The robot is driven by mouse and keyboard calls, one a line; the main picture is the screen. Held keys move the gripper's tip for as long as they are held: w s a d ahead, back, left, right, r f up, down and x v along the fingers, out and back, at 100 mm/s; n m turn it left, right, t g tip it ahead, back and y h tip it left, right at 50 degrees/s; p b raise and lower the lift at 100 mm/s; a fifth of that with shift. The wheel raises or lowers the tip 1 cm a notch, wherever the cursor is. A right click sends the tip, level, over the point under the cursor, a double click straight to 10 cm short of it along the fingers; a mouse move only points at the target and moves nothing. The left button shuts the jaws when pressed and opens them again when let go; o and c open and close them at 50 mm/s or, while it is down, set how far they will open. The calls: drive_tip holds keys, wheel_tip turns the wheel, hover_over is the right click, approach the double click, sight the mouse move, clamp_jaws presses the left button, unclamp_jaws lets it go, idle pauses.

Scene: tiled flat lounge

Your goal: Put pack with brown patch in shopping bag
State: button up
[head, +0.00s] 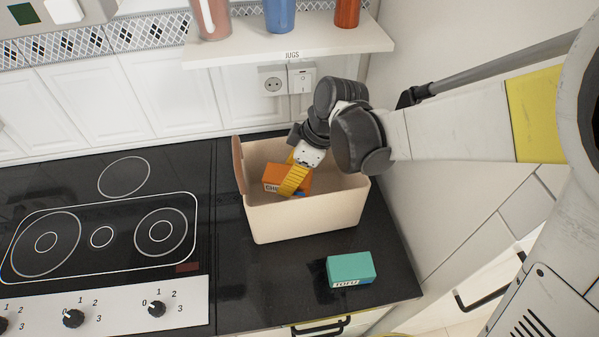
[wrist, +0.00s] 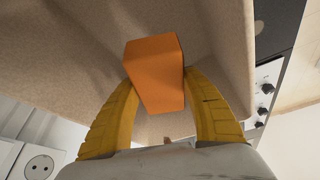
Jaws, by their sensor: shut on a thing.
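The cream shopping bag (head: 310,215) stands open on the black counter, with a brown flap or handle at its left end. My gripper (head: 293,181) reaches down inside the bag's opening, its yellow fingers shut on an orange pack (head: 274,173). In the wrist view, the orange pack (wrist: 155,75) sits between the two yellow fingers, with the bag's cream inner wall (wrist: 65,55) around it. Part of a label shows on the pack in the head view; no brown patch is visible on it. A small blue patch shows beside the fingers inside the bag. The bag's floor is hidden.
A teal pack (head: 350,269) with a white label lies on the counter in front of the bag. A black hob (head: 100,215) is to the left. A shelf (head: 290,45) with several jugs hangs above and behind the bag; a wall is on the right.

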sight(308, 177)
wheel_tip(308, 177, down, 8)
drive_tip(key=b, duration=0.3)
drive_tip(key=shift+f, duration=0.25)
drive_tip(key=shift+f, duration=0.15)
drive_tip(key=o, duration=1.3)
drive_tip(key=shift+r, duration=0.3)
drive_tip(key=p+v, duration=0.4)
drive_tip(key=v, duration=0.7)
drive_tip(key=shift+d+r, duration=0.1)
drive_tip(key=shift+r, duration=0.25)
